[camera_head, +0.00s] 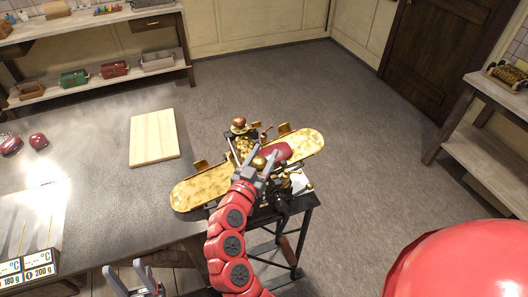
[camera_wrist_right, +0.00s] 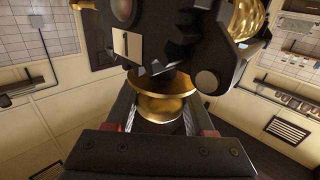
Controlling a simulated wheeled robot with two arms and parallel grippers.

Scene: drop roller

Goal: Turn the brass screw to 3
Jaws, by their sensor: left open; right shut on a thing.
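The drop roller stands on a dark stand, with a long brass tray (camera_head: 205,187) on its left and another brass tray (camera_head: 303,142) on its right. My right gripper (camera_head: 266,165) reaches over the middle of the machine. In the right wrist view, my right gripper (camera_wrist_right: 163,118) is shut on the brass screw (camera_wrist_right: 165,104), a round flanged knob below dark machine parts. My left gripper (camera_head: 134,282) is open and empty at the bottom left, apart from the machine.
A grey worktop (camera_head: 90,190) lies left of the machine, with a wooden board (camera_head: 154,137) and a dark red object (camera_head: 38,141). A digital display (camera_head: 28,268) stands at the lower left. A shelf (camera_head: 492,150) stands at the right. Open floor lies behind the machine.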

